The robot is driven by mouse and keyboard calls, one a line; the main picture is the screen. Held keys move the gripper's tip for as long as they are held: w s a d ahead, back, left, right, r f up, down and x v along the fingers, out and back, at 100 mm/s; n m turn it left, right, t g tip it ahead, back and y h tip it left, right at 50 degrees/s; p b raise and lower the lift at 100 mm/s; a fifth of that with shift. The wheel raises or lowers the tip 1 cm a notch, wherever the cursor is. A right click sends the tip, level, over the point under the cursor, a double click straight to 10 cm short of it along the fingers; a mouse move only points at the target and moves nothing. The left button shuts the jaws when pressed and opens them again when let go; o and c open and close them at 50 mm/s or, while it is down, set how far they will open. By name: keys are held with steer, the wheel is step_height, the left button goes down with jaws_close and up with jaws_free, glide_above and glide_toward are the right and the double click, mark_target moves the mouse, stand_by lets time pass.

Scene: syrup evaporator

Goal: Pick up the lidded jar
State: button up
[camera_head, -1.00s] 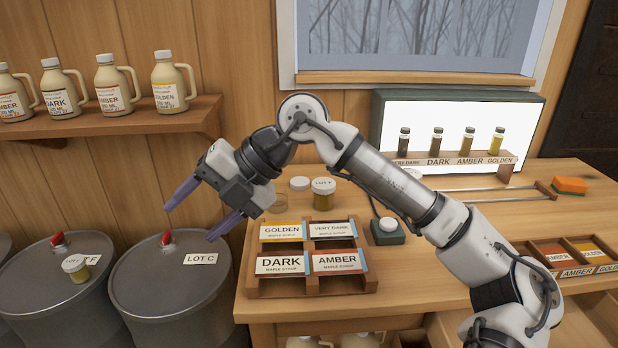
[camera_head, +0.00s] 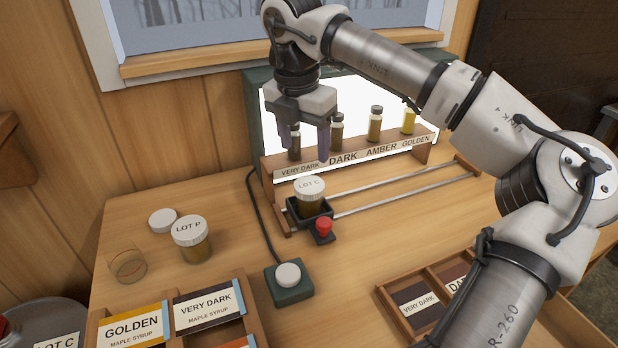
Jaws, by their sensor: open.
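One, with a white lid marked LOT C (camera_head: 309,197), sits upright in a small black holder (camera_head: 326,218) on the rail slide. The other, with a white lid that seems to read LOT P (camera_head: 191,240), stands on the table at the left. My gripper (camera_head: 304,150) points down, open and empty, with its purple fingers above and slightly behind or over the LOT C jar. The exact depth between them is hard to tell. The fingers appear clear of the jar.
A lit panel with a rack of sample vials (camera_head: 375,125) stands behind my gripper. A red knob (camera_head: 324,226) is on the holder's front.

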mark_target(309, 184)
steer(key=f, duration=0.2)
steer(key=w+f+p, duration=0.1)
steer(key=f, duration=0.5)
steer(key=shift+w+d+f, duration=0.1)
steer(key=shift+w+d, duration=0.05)
steer(key=shift+d, duration=0.15)
steer(key=shift+w+d+f+p, duration=0.15)
steer(key=shift+f+p, duration=0.3)
steer(key=shift+f, duration=0.45)
steer(key=shift+w+f+p, duration=0.2)
steer(key=shift+f+p, duration=0.25)
steer(key=shift+f, duration=0.4)
steer(key=shift+w+d+f+p, duration=0.15)
steer(key=shift+f+p, duration=0.3)
steer(key=shift+f, duration=0.45)
steer(key=shift+a, duration=0.1)
steer(key=shift+c, duration=0.4)
steer(key=c, duration=0.7)
steer(key=shift+o, duration=0.2)
steer(key=shift+r, duration=0.1)
